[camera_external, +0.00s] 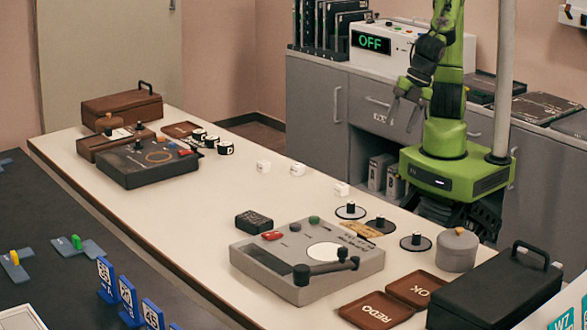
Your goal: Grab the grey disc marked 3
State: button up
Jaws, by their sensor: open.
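Three small discs with dark upright knobs lie in a slanting row on the white table, near its right edge. The first disc (342,213) looks pale with a dark rim. The middle disc (371,226) looks darker. The third disc (406,245), closest to the camera, looks grey with a dark rim. No number can be read on any of them, so I cannot tell which is marked 3. My gripper (402,110) is open and empty, well above the table's far side, beyond the discs and apart from them.
A round grey lidded pot (457,250) stands just right of the third disc. A grey device with a lever (305,262) stands left of the discs, and a tan plate (360,228) lies beside the middle disc. REDO (376,310) and OK (415,288) trays lie in front.

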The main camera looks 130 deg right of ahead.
jog(key=w+a+f+n+t+h+b, duration=0.25)
jog(key=a+f+n, duration=0.25)
jog(key=f+n, duration=0.35)
jog(key=n+t+b, duration=0.4)
jog(key=n+t, duration=0.3)
jog(key=n, duration=0.8)
send_near(386, 225)
jog(key=s+r, duration=0.5)
jog(key=shift+y, duration=0.55)
jog(key=b+x, duration=0.4)
jog(key=x, duration=1.1)
jog(key=shift+w+a, duration=0.1)
jog(key=shift+w, duration=0.1)
grip_shut()
